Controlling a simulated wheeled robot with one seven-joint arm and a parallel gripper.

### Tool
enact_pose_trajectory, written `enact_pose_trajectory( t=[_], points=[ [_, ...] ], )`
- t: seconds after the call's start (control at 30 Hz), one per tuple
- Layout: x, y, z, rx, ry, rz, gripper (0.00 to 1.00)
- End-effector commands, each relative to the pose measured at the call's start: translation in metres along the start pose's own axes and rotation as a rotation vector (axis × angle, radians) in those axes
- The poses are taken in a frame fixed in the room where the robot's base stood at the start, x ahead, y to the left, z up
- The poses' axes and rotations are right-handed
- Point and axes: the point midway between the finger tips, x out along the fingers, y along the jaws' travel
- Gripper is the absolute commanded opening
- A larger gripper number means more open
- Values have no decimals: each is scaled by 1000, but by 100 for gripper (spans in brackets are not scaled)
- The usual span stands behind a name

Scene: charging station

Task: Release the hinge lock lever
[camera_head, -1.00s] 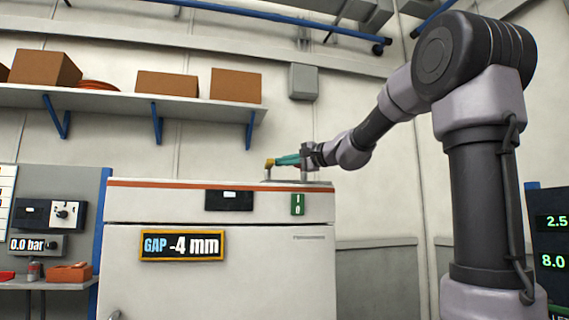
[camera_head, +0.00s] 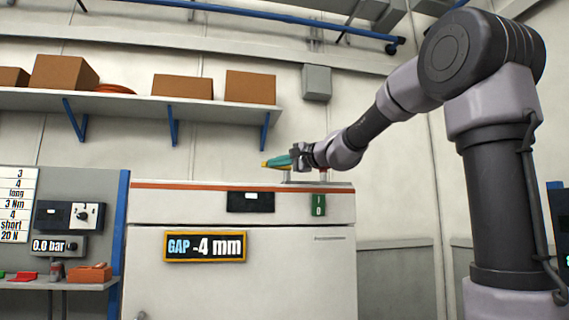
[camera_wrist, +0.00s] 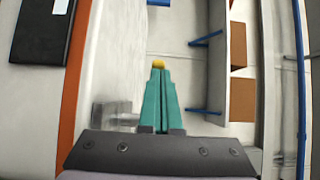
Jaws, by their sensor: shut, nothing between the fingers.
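My gripper (camera_head: 264,164) has teal fingers with yellow tips. They are shut and empty, above the cabinet's top and pointing left; they show in the wrist view too (camera_wrist: 158,68). I cannot make out for sure which part is the hinge lock lever.
The white cabinet (camera_head: 280,285) carries an orange stripe and a sign (camera_head: 205,247) reading "GAP -4 mm". A wall shelf (camera_head: 130,104) holds brown boxes. At left is a bench (camera_head: 35,284) with a "0.0 bar" gauge (camera_head: 60,246). Air left of my fingertips looks clear.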

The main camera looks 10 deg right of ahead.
Motion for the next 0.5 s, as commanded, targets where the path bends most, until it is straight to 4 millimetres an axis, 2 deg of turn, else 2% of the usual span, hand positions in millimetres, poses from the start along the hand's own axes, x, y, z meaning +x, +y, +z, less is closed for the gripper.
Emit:
enact_pose_trajectory(
  t=[0.37,0.5],
  points=[
    [27,0,5,-1,0,1,0],
    [33,0,6,0,61,0,0]
  ],
)
